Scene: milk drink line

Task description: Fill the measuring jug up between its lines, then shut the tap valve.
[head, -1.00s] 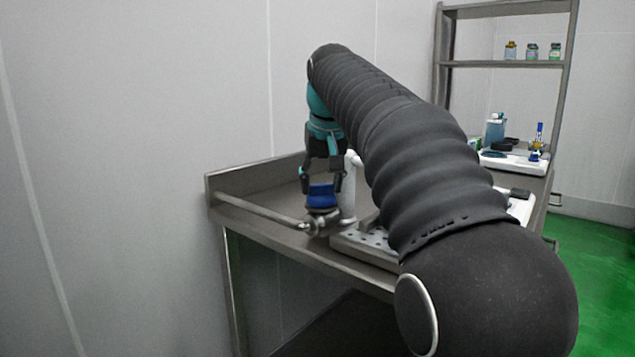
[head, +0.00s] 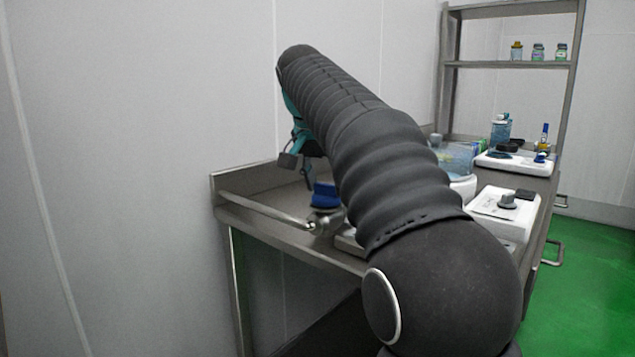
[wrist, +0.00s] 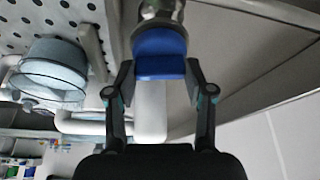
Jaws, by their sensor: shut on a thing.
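The tap valve has a blue handle (head: 324,194) on a metal body at the bench's front edge. In the wrist view my gripper (wrist: 160,70) has one finger on each side of the blue handle (wrist: 160,48), shut on it. In the head view my gripper (head: 302,166) is tilted above and left of the handle, partly behind my arm. A round, clear bluish vessel, apparently the measuring jug (wrist: 52,72), stands by the perforated plate (wrist: 52,18) in the wrist view. Its lines and level cannot be read. My arm hides it in the head view.
A metal rail (head: 262,208) runs along the bench front to the valve. A white pipe (wrist: 150,112) stands close beside my gripper. A shelf (head: 510,64) with small bottles stands behind.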

